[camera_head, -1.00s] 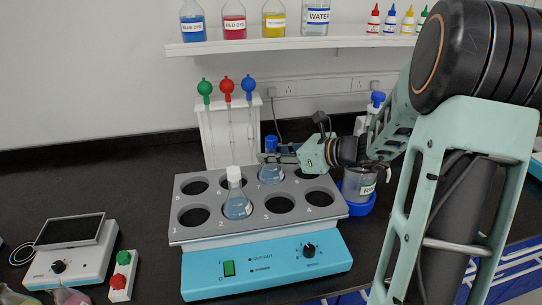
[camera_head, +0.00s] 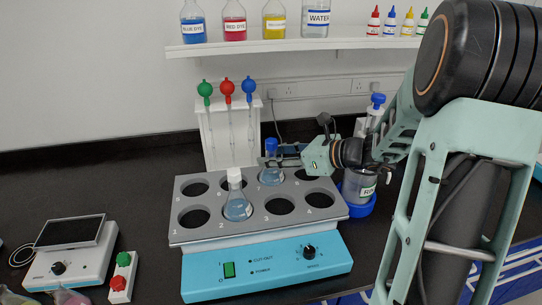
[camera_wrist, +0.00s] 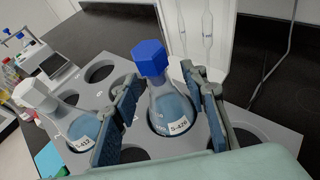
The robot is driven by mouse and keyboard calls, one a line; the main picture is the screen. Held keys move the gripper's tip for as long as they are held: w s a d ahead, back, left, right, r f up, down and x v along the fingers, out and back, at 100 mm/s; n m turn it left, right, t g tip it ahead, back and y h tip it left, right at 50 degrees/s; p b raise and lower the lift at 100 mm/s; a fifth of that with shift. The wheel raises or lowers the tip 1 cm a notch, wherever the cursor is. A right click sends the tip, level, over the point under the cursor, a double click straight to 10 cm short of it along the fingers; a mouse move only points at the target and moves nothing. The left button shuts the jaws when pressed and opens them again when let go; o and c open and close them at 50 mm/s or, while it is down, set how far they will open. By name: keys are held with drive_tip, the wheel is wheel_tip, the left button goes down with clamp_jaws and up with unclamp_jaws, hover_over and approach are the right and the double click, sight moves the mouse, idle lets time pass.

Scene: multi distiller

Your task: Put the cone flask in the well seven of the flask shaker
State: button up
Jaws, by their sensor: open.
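The cone flask (camera_head: 271,176) with a blue cap and blue liquid stands upright in the back row of the flask shaker (camera_head: 262,262), in the third well from the left. In the wrist view the same flask (camera_wrist: 168,110) shows a label reading S-428. My gripper (camera_head: 284,161) is open, at the right side of the flask. In the wrist view its two fingers stand left and right of the flask, with gaps visible.
A white-capped flask (camera_head: 236,206) stands in well 2, close to the left finger in the wrist view. A beaker in a blue holder (camera_head: 358,190) is right of the shaker. A pipette stand (camera_head: 215,140) is behind it. Other wells are empty.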

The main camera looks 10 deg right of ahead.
drive_tip(key=v, duration=1.1)
drive_tip(key=shift+f, duration=0.15)
